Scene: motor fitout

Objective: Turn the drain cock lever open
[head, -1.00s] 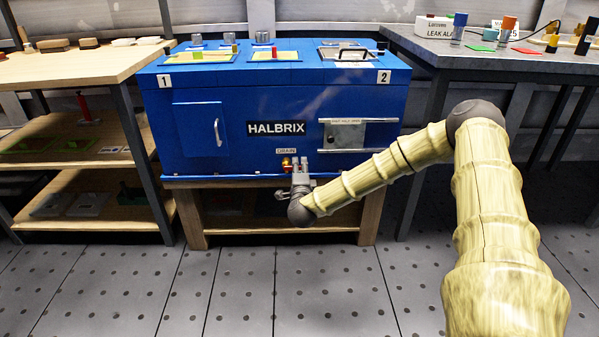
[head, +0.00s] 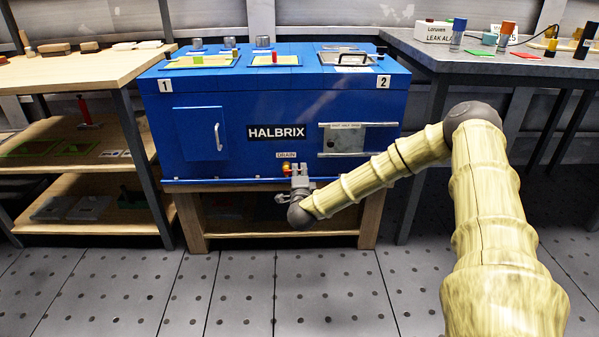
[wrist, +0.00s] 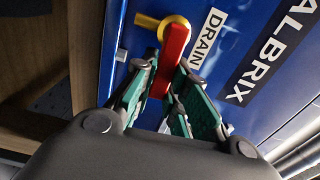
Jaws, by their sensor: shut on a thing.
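The drain cock (head: 286,168) sits low on the front of the blue HALBRIX machine, under the DRAIN label (head: 286,155). In the wrist view its brass body (wrist: 147,21) shows beside a red lever (wrist: 176,48). The lever runs roughly along the line of the DRAIN label (wrist: 208,38). My gripper (wrist: 167,77) has its green-padded fingers on both sides of the lever and is shut on it. The lever's far end is partly hidden between the fingers. In the head view my gripper (head: 300,172) is at the cock, and the lever is mostly hidden.
The blue machine (head: 225,135) stands on a wooden stand (head: 369,218). A wooden shelf bench (head: 70,68) is at the left, and a grey table (head: 520,64) with small parts is at the right. The floor (head: 230,285) in front is clear.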

